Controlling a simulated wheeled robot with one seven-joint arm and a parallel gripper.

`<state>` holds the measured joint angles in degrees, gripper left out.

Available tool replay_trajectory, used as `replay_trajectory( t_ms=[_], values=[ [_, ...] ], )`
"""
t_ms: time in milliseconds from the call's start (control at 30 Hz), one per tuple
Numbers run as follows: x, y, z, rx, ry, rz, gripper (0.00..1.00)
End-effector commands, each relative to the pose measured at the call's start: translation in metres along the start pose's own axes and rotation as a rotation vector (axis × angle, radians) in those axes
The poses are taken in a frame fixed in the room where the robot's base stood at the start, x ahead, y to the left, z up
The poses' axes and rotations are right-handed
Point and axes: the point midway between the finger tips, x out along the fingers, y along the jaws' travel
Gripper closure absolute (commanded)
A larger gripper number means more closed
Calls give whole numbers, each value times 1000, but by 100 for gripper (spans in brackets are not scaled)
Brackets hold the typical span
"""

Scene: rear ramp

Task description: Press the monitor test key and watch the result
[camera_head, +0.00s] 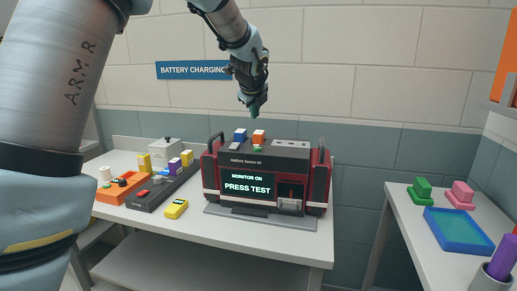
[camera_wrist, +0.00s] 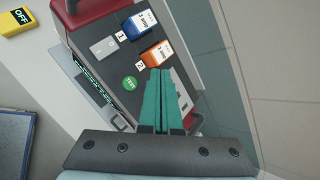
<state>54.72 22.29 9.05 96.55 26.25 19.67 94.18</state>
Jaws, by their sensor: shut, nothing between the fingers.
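The monitor (camera_head: 237,166) is a dark box with red ends on the table; its screen (camera_head: 247,185) reads "MONITOR ON" and "PRESS TEST". The round green test key (camera_wrist: 129,83), labelled TEST, is on its top panel; it also shows small in the head view (camera_head: 258,149). A blue block (camera_wrist: 139,24) marked 1 and an orange block (camera_wrist: 156,54) marked 2 sit on the same panel. My gripper (camera_head: 254,113) is shut and empty, above the monitor. In the wrist view its teal fingertips (camera_wrist: 161,72) appear just right of the key, apart from it.
A yellow device (camera_head: 176,208) lies left of the monitor, near a dark rack (camera_head: 148,199) and an orange tray (camera_head: 112,194). A right-hand table holds a blue tray (camera_head: 433,216) and green and pink blocks.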

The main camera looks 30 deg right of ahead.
Motion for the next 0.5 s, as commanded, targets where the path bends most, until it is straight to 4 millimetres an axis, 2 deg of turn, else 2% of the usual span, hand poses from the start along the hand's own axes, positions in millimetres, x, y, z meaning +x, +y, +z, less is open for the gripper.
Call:
replay_trajectory(
  t_ms=[133,500],
  values=[
    [-1,-11,-3,47,-3,-15,100],
    [-1,-11,-4,51,-3,-16,100]
  ],
)
